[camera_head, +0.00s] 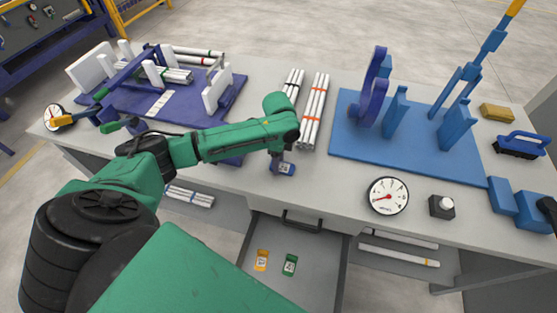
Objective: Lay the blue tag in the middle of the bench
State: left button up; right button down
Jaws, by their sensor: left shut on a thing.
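The blue tag (286,170) is at the end of my green left arm, near the middle of the bench's front part. My left gripper (279,160) is shut on it; the fingers are small and partly hidden by the wrist. The tag is at or just above the bench top (330,195); I cannot tell whether it touches. My right gripper is not in view.
An open drawer (250,235) below the front edge holds an orange tag (262,260) and a green tag (290,265). Bundled white pipes (315,110) lie behind the gripper. A blue fixture (400,140) and a gauge (388,195) stand to the right.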

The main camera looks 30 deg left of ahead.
pick_arm(q)
jog(key=o, duration=1.3)
jog(key=shift+f, duration=0.1)
notch_tip(320, 180, up, 12)
jog(key=shift+r, duration=0.15)
